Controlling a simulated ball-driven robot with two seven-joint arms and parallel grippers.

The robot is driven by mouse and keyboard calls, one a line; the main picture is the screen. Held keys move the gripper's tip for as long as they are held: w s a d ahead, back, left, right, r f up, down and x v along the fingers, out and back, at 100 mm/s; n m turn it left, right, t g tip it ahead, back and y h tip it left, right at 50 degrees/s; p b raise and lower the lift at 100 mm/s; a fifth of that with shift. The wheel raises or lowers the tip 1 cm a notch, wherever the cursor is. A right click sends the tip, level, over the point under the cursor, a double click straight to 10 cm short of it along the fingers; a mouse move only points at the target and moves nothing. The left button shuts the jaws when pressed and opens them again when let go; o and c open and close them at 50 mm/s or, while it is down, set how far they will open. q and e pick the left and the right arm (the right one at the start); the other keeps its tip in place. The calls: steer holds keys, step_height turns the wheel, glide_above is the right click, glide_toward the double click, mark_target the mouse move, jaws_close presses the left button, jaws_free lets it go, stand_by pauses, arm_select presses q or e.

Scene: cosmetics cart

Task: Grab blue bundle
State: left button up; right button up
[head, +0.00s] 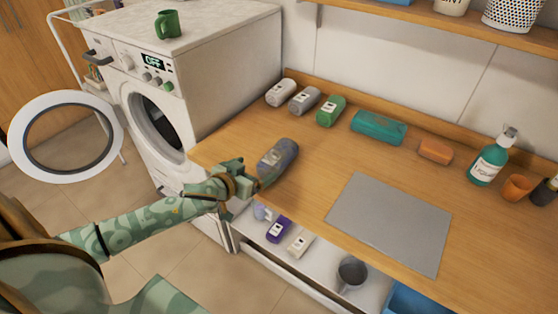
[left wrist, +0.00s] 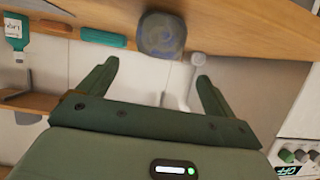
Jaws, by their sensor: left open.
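The blue bundle (head: 278,157) is a grey-blue roll with a label, lying on the wooden counter (head: 330,165) near its front left edge. My left gripper (head: 262,182) is open and empty, just in front of the bundle's near end at the counter edge. In the left wrist view the bundle's round end (left wrist: 162,35) shows beyond and roughly between the open fingers (left wrist: 157,72), with no contact visible. My right gripper is not in view.
Two pale rolls (head: 303,100), a green roll (head: 330,110), a teal pack (head: 379,127) and an orange bar (head: 435,151) line the back. A grey mat (head: 390,222) lies right. An open drawer (head: 316,262) is below. A washing machine (head: 197,70) stands left.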

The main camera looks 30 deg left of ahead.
mark_target(265, 164)
arm_select(q)
steer(key=b+x, duration=0.1)
steer(key=x, duration=0.4)
steer(key=shift+a+f, duration=0.1)
steer(key=shift+f, duration=0.05)
steer(key=shift+w+f, duration=0.1)
steer(key=shift+w, duration=0.4)
steer(key=x, duration=0.1)
steer(key=b+x, duration=0.1)
steer(key=x, duration=0.2)
steer(key=shift+w+d+f+b, duration=0.25)
steer(key=shift+w+d+b, duration=0.1)
steer(key=shift+d, duration=0.1)
steer(key=shift+s, duration=0.1)
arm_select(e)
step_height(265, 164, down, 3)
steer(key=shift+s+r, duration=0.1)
arm_select(q)
steer(key=shift+r, duration=0.1)
steer(key=shift+c, duration=1.2)
steer(key=c, duration=0.9)
